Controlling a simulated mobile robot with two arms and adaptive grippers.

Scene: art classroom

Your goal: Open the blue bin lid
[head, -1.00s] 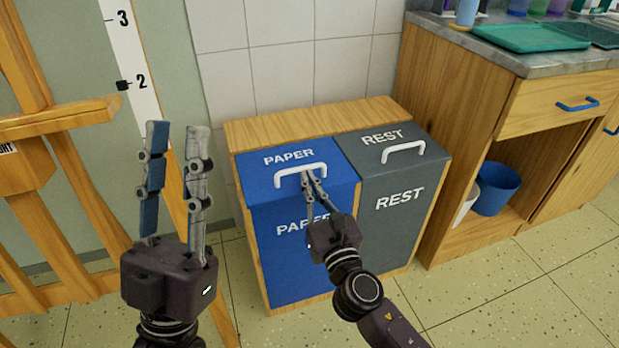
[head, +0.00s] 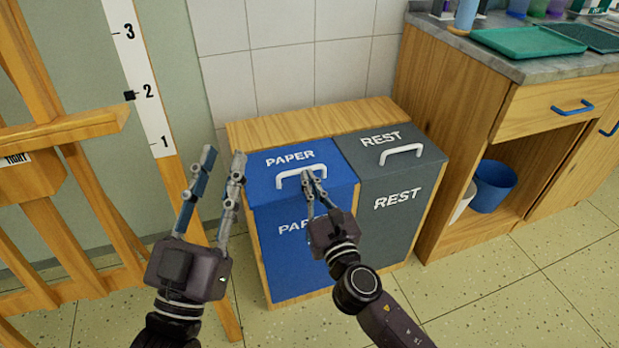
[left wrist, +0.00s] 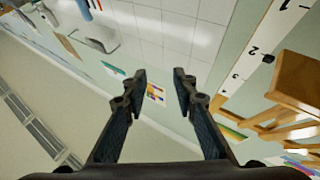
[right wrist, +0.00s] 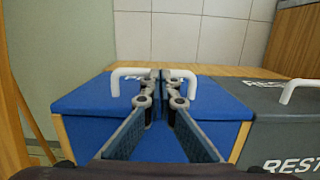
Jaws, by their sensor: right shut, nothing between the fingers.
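The blue bin lid (head: 265,186), lettered PAPER, lies shut on the blue bin (head: 292,262), with a white handle (head: 287,172) arched on top. My left gripper (head: 224,154) is open and empty, raised to the left of the bin. It also shows open in the left wrist view (left wrist: 160,75).
A grey REST bin (head: 400,205) with its own white handle (head: 402,151) stands directly right of the blue bin. A wooden easel (head: 60,135) is at the left. A wooden counter (head: 530,130) with a blue bucket (head: 494,186) below stands at the right.

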